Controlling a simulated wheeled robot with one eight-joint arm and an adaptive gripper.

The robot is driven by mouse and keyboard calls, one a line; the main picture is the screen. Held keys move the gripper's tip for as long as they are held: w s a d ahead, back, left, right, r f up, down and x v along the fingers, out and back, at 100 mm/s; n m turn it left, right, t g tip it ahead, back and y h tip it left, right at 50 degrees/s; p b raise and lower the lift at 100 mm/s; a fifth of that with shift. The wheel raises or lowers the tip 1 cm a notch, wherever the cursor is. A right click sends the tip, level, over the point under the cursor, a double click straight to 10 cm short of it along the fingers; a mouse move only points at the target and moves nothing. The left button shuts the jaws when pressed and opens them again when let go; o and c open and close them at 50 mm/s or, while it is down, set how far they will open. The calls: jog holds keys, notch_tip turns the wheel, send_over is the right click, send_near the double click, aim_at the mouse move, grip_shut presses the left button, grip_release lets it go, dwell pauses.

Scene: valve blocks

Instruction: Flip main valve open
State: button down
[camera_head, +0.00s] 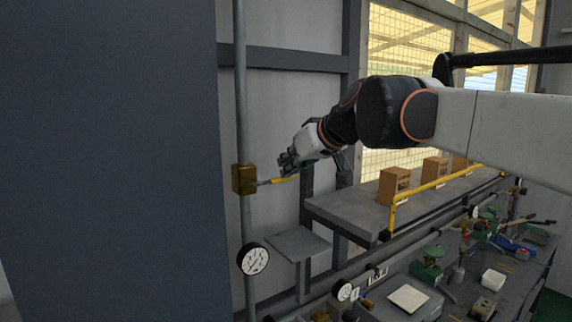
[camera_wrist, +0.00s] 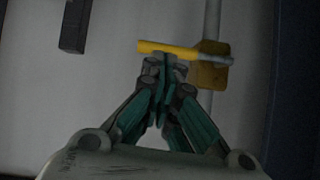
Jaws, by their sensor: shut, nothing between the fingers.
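The main valve is a brass block (camera_head: 244,179) on a vertical grey pipe (camera_head: 241,90). Its lever has a yellow handle (camera_head: 284,180) that sticks out to the right, about level. In the wrist view the brass valve (camera_wrist: 211,66) is at the upper right, with the yellow handle (camera_wrist: 165,48) reaching left across the picture. My gripper (camera_head: 287,163) is by the outer part of the handle, and the wrist view shows its fingertips (camera_wrist: 166,66) together just below the handle. It is shut and empty. I cannot tell whether the fingertips touch the handle.
A round gauge (camera_head: 253,259) sits on the pipe below the valve, beside a small grey shelf (camera_head: 300,243). A grey shelf with cardboard boxes (camera_head: 394,186) and a yellow rail (camera_head: 440,183) stands to the right. A cluttered bench lies below. A dark panel (camera_head: 110,160) fills the left.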

jog(key=shift+w+d+f+m+y+b, duration=0.1)
jog(key=shift+d+f+m+y+b, duration=0.1)
jog(key=shift+f+m+y+b, duration=0.15)
jog(key=s+a+f+m+g+y+b, duration=0.2)
jog(key=f+m+y+b, duration=0.6)
jog(key=b, duration=0.4)
jog(key=shift+s+a+f+m+y+b, duration=0.15)
jog(key=shift+a+f+m+y+b, duration=0.35)
jog(key=shift+f, duration=0.9)
jog(key=shift+a, duration=0.25)
jog(key=shift+d, duration=0.1)
jog(key=v, duration=1.1)
jog(key=shift+s+d+r, duration=0.15)
jog(key=shift+d+r, duration=0.05)
jog(key=shift+d, duration=0.2)
